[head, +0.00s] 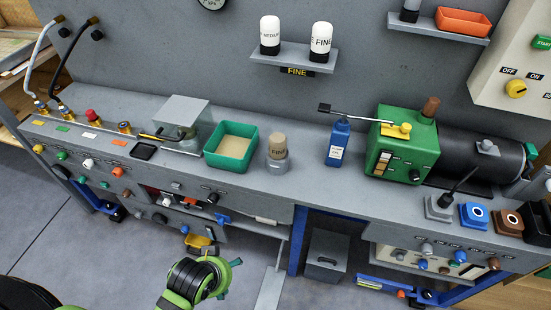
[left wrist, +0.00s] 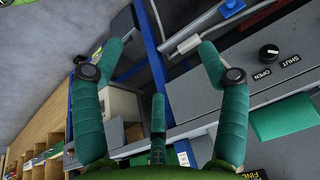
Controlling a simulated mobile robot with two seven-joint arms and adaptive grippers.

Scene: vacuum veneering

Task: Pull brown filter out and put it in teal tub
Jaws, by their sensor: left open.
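The brown filter (head: 277,148) is a tan-brown cylinder marked FINE. It stands upright in a grey round holder (head: 277,164) on the bench top. The teal tub (head: 208,157) stands just left of it, with a sand-coloured surface inside. My left gripper (head: 230,278) is low in the head view, in front of the bench and well below both. The left wrist view shows its fingers (left wrist: 160,50) spread with nothing between them. The filter cannot be made out in the left wrist view. My right gripper is not in view.
A clear-lidded box (head: 183,115) stands left of the tub and a blue bottle (head: 338,143) right of the filter. A green pump (head: 403,145) stands farther right. A shelf (head: 294,60) with white jars hangs above. The bench front carries several knobs.

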